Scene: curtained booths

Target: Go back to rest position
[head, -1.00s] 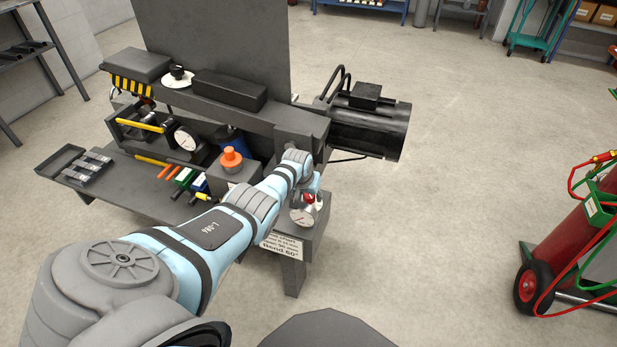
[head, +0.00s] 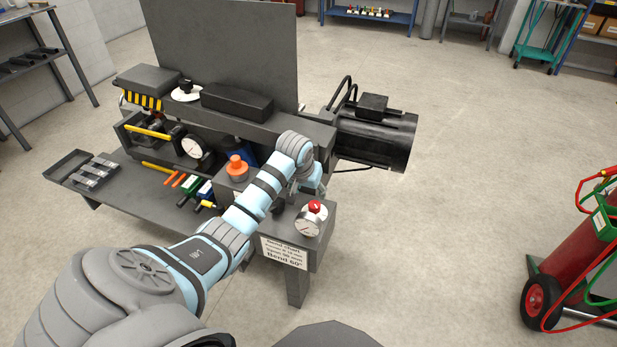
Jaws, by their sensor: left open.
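My left arm comes in from the lower left and reaches over the front of the grey machine bench (head: 120,195). My left gripper (head: 283,203) is small and dark, partly hidden by the arm's wrist, and open with nothing seen in it. It is just left of a round white dial with a red knob (head: 309,224) on the bench's right front block. I cannot tell whether they touch. My right gripper is not in view.
An orange knob (head: 236,164), a dial gauge (head: 193,147), coloured tools (head: 192,190) and a small tray (head: 70,165) are on the bench. A black motor (head: 375,138) juts right. A red cylinder cart (head: 565,250) stands far right. Floor between them is clear.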

